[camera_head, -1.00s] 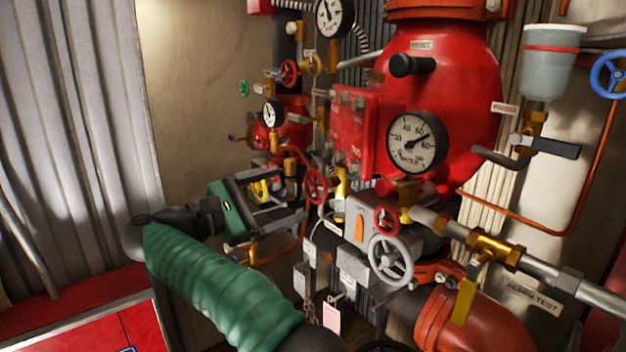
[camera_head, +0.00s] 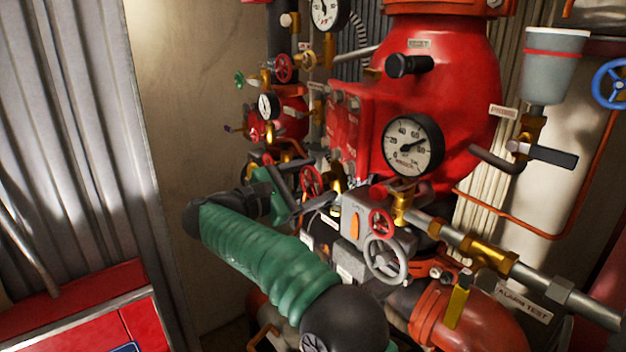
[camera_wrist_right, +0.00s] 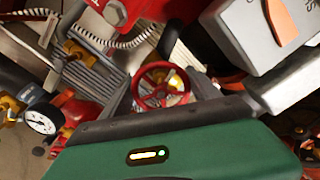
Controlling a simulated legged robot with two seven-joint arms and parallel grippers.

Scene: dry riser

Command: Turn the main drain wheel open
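My right gripper (camera_head: 308,196) reaches in on the green-sleeved arm, its dark fingers apart and empty. A small red handwheel (camera_head: 311,181) is just beyond the fingers. In the right wrist view this red wheel (camera_wrist_right: 161,86) shows between the open fingers (camera_wrist_right: 166,88); I cannot tell whether they touch it. A grey handwheel (camera_head: 387,260) and another red handwheel (camera_head: 381,222) sit to the right at a grey box. I cannot read a label that tells which is the main drain wheel. My left gripper is out of view.
A big red valve body (camera_head: 445,90) with a pressure gauge (camera_head: 413,146) stands behind. A grey box with an orange lever (camera_head: 355,222) is close right of the gripper. Brass valves and pipes crowd around. A corrugated wall (camera_head: 75,130) and red cabinet (camera_head: 95,320) are at left.

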